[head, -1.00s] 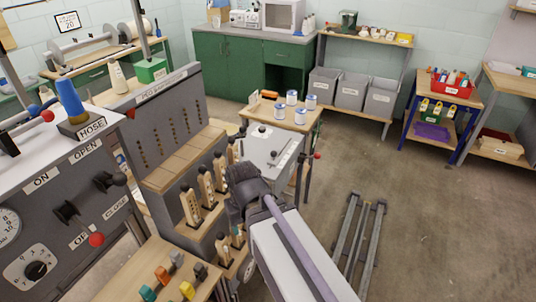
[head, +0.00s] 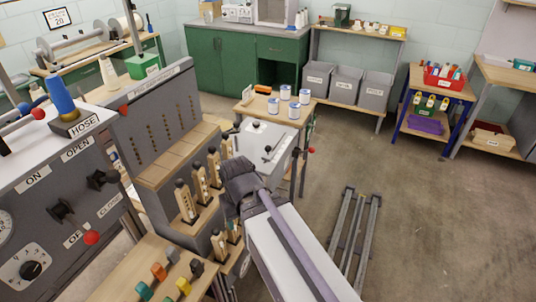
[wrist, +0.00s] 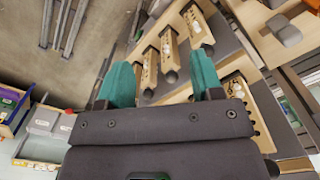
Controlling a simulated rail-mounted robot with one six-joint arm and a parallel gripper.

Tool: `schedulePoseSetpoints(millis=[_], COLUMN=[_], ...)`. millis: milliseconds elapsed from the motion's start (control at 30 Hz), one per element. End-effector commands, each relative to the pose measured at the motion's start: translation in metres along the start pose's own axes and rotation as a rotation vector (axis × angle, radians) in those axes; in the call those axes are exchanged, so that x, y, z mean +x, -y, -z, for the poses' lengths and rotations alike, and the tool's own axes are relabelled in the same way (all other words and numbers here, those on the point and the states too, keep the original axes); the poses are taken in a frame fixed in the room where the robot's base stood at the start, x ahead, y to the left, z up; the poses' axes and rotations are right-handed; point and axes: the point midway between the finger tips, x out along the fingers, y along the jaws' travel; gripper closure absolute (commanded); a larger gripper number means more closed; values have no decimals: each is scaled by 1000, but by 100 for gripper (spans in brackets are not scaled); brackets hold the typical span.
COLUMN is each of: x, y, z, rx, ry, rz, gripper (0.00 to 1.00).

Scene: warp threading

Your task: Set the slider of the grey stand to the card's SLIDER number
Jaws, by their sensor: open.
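A grey stand with a pale top (head: 262,143) stands at mid-picture. A slot with small dark knobs (head: 268,149) shows on its top, but I cannot read any scale or setting. My gripper (head: 239,178) is in front of this stand in the head view, covering part of its lower side. In the wrist view my gripper (wrist: 162,78) has its teal fingers apart, with nothing between them.
A grey stepped rack (head: 150,150) with several black-topped wooden slats stands left of my gripper. A control panel (head: 50,215) is at the left. A small table with several cans (head: 250,107) is behind the stand. Metal rails (head: 352,235) lie on open floor at right.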

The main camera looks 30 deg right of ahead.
Motion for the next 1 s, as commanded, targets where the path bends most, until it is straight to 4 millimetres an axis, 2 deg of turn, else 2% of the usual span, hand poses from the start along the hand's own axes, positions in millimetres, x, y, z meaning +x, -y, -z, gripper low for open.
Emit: schedulePoseSetpoints(millis=[133, 200, 233, 267, 300, 367, 400, 467, 500, 600, 633, 700, 867, 1000], x=[-1, -4, -6, -9, -12, -16, -19, -23, -24, -27, -26, -26, -25, -10], y=[-3, -18, -29, -44, -66, -107, -137, -184, -214, -264, -269, -269, -265, -263], z=[0, 4, 15, 35, 68, 121, 157, 209, 240, 299, 311, 325, 322, 322], rx=[8, 43, 68, 99, 142, 204, 242, 290, 313, 336, 332, 317, 301, 300], ry=[0, 0, 0, 0, -1, -2, -4, -8, -12, -22, -24, -28, -30, -30], rz=[0, 0, 0, 3, 13, 35, 55, 86, 106, 155, 165, 184, 194, 194], gripper=[44, 44, 44, 44, 44, 44, 44, 44, 44, 44, 44, 44, 44, 44])
